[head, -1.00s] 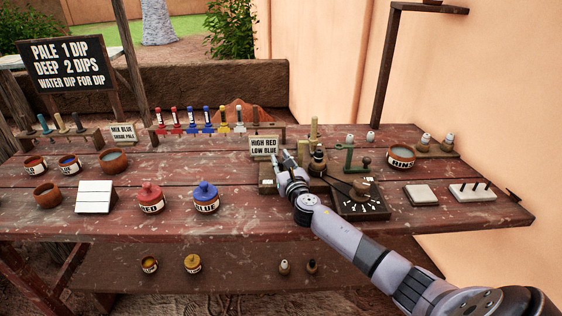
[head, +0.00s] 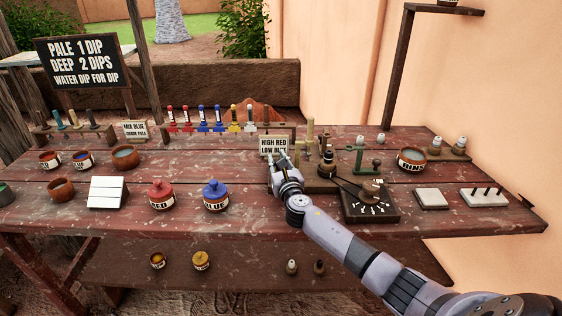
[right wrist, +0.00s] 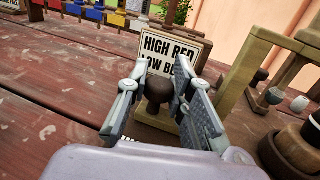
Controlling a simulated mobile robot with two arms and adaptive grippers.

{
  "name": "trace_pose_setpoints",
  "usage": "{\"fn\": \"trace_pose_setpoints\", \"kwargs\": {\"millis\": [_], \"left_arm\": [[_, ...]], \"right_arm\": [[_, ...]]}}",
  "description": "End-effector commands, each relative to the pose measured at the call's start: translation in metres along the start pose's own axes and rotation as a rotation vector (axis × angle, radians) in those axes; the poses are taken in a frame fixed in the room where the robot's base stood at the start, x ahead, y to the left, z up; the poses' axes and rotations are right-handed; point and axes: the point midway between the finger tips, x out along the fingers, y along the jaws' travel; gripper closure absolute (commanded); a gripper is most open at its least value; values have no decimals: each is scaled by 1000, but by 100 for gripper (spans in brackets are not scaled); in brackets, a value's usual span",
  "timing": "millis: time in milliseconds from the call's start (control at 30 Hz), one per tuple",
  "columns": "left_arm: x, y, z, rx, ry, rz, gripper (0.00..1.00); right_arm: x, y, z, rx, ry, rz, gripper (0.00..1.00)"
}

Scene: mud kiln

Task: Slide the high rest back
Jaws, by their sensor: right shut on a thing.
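My right gripper (head: 283,157) is at the wooden stand behind the middle of the bench, just in front of the HIGH RED LOW BLUE sign (head: 266,143). In the right wrist view its fingers (right wrist: 160,72) are closed around a dark round knob (right wrist: 158,92), below the sign (right wrist: 172,52). An olive wooden frame (right wrist: 238,78) rises right of the fingers; its post also shows in the head view (head: 310,134). I cannot tell which part is the high rest, as the gripper hides much of the stand. My left gripper is not in view.
A dial box (head: 370,203) with a lever stands right of the stand, with a green bracket (head: 360,157) behind it. The red jar (head: 161,194) and blue jar (head: 216,195) stand to the left. Bare bench lies between the blue jar and my gripper.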

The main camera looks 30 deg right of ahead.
Motion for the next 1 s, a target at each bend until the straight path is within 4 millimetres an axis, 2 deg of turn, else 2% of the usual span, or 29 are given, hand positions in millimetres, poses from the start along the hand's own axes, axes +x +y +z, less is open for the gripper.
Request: {"fn": "trace_pose_setpoints", "kwargs": {"millis": [33, 333, 667, 867, 1000], "left_arm": [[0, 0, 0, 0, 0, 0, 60], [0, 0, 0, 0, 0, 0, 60], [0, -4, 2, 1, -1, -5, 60], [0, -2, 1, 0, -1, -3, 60], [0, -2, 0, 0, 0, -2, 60]], "right_arm": [[0, 4, 1, 4, -1, 8, 78], [0, 3, 1, 3, -2, 7, 58], [-1, 2, 1, 1, -1, 5, 57], [-18, 1, 0, 0, -2, 5, 57], [-43, 2, 0, -1, -1, 8, 57]]}}
